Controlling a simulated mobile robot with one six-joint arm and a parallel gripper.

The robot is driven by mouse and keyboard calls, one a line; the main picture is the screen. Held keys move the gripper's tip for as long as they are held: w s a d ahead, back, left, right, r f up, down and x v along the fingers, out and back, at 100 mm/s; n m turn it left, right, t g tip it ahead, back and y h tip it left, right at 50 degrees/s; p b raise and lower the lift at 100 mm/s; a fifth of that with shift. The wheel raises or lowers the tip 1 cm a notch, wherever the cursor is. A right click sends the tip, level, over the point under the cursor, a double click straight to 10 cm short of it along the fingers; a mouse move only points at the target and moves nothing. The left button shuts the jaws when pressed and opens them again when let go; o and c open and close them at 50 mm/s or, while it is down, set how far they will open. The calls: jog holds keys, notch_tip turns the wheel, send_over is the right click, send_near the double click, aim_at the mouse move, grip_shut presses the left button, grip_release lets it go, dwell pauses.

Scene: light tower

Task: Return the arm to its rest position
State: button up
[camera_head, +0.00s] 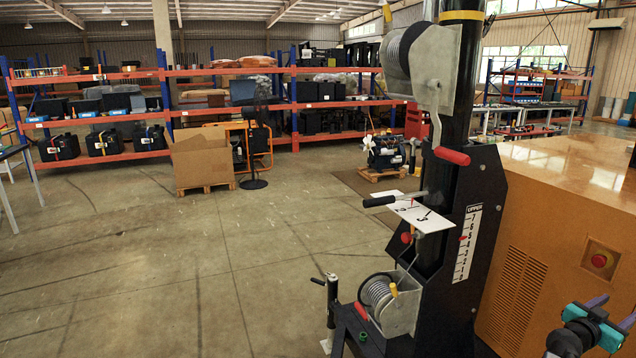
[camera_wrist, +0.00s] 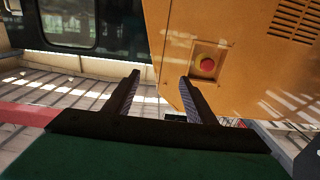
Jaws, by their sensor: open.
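My gripper (camera_head: 612,318) shows at the lower right corner of the head view, in front of the orange cabinet. In the wrist view its two dark fingers (camera_wrist: 160,92) stand well apart with nothing between them. The gripper is open and empty. The orange cabinet (camera_head: 530,275) of the light tower has a red emergency button (camera_head: 599,260), which also shows in the wrist view (camera_wrist: 207,64), beyond the right finger. The gripper appears apart from the cabinet. Most of my arm is outside the head view.
The black mast (camera_head: 462,100) carries an upper winch (camera_head: 425,65), a lower winch (camera_head: 390,300) and a level scale (camera_head: 467,243). A black-handled lever (camera_head: 380,201) sticks out to the left. Shelves (camera_head: 220,72) and a cardboard box (camera_head: 203,158) stand behind. The floor (camera_head: 150,270) at left is clear.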

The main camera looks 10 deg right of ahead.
jog(key=w+a+f+n+t+y+b, duration=0.1)
jog(key=w+a+f+n+t+y, duration=0.65)
jog(key=w+a+f, duration=1.1)
jog(key=w+a+f+n+g+y+b, duration=0.15)
jog(key=a+f+y, duration=0.25)
jog(key=a+f, duration=0.6)
jog(key=w+a+f+n+y, duration=0.15)
jog(key=a+f+y, duration=0.35)
jog(key=a, duration=0.9)
jog(key=s+a+f+n+g+y+b, duration=0.15)
jog(key=s+a+f+g, duration=0.35)
jog(key=s+a+f, duration=0.6)
jog(key=s+a+f+n+g+y, duration=0.2)
jog(key=s+a+f+g, duration=0.2)
jog(key=s+a+f, duration=0.7)
jog(key=s+a+f+g+h, duration=0.1)
jog(key=s+a+g, duration=0.1)
jog(key=s, duration=0.6)
jog(key=s+a+n+g+h, duration=0.1)
jog(key=s+a+g, duration=0.1)
jog(key=s+g, duration=0.3)
jog(key=s+b, duration=0.1)
jog(key=s, duration=0.3)
jog(key=shift+s+a+f+h, duration=0.3)
jog(key=shift+f, duration=0.1)
